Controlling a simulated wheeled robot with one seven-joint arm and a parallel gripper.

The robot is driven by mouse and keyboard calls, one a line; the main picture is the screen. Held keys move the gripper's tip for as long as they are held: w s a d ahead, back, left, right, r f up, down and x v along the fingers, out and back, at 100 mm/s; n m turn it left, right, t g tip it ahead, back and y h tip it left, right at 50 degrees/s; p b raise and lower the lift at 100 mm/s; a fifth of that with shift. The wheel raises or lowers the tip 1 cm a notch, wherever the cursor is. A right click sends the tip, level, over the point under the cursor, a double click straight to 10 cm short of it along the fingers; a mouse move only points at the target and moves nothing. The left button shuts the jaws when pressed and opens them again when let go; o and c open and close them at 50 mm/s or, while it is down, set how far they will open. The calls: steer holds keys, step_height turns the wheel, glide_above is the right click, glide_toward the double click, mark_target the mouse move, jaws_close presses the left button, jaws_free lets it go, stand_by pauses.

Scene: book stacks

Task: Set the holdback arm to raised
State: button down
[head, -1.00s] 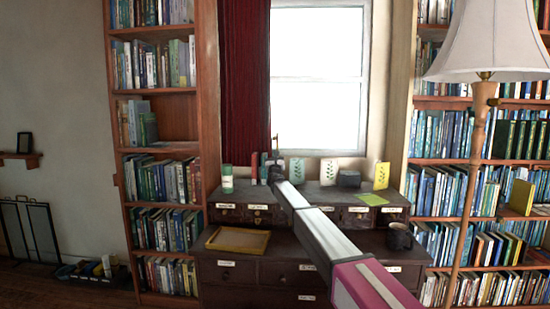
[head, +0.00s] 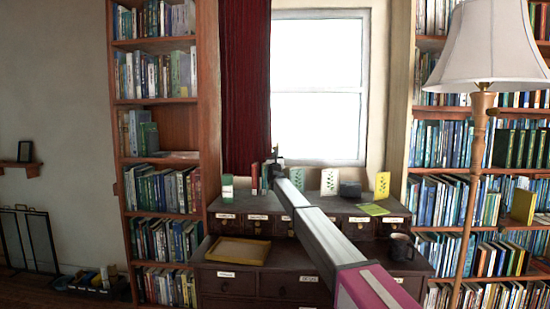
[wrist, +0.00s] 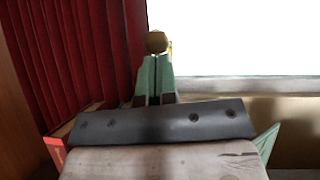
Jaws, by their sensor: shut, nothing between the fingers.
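A round brass knob (wrist: 156,42), which looks like the end of the holdback arm, shows in the wrist view beside the dark red curtain (wrist: 75,55). My gripper (wrist: 157,62) is shut and empty, its greenish fingers close together. The knob appears right at or just beyond the fingertips; I cannot tell whether they touch. In the head view my gripper (head: 275,158) is at the curtain's lower right edge, by the window's lower left corner. The rest of the holdback is hidden or too small to make out there.
Below my arm stands a dark drawer cabinet (head: 240,281) with a yellowish tray (head: 238,250), cards, a green-and-white canister (head: 227,188) and a dark mug (head: 400,247). Bookcases flank the window (head: 320,90). A floor lamp (head: 487,45) stands at the right.

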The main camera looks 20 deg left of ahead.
steer(key=shift+g+h, duration=0.3)
steer(key=shift+g, duration=0.3)
steer(key=r, duration=0.4)
steer(key=w+r, duration=0.1)
steer(key=r, duration=0.7)
steer(key=shift+w+a, duration=0.25)
steer(key=shift+w, duration=0.1)
steer(key=w+a+r, duration=0.1)
steer(key=w+r, duration=0.5)
steer(key=r, duration=0.2)
steer(key=shift+a+r, duration=0.2)
steer(key=shift+r, duration=0.05)
steer(key=s+d+r, duration=0.3)
steer(key=s+r, duration=0.1)
steer(key=s, duration=0.4)
steer(key=shift+s, duration=0.3)
